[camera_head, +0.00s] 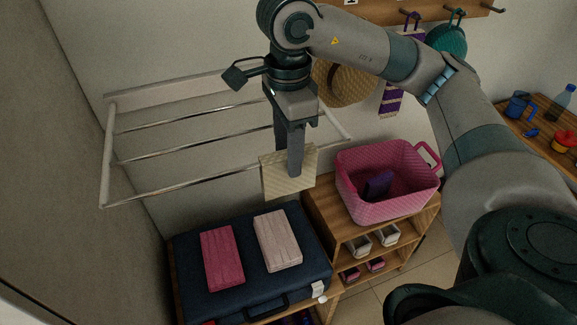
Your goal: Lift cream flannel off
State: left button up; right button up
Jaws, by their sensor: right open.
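The cream flannel (272,178) hangs over the front bar of the metal wall rack (180,187), near its right end. My right gripper (295,164) points down at the flannel from above. Its jaws are open, with the near finger in front of the cloth. The far finger is mostly hidden, so I cannot tell whether the cloth lies between the fingers. My left gripper is not in view.
Below the rack a dark blue suitcase (190,262) carries a dark pink folded cloth (221,258) and a pale pink one (277,240). A pink basket (365,200) with a purple item stands on a wooden shelf (325,215). A straw hat (345,88) hangs behind my arm.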

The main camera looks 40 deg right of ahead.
jog(key=shift+f, duration=0.2)
jog(key=shift+s+f+p, duration=0.1)
jog(key=shift+f+p, duration=0.55)
notch_tip(320, 180, down, 4)
jog(key=shift+r+p, duration=0.1)
jog(key=shift+p, duration=0.55)
grip_shut()
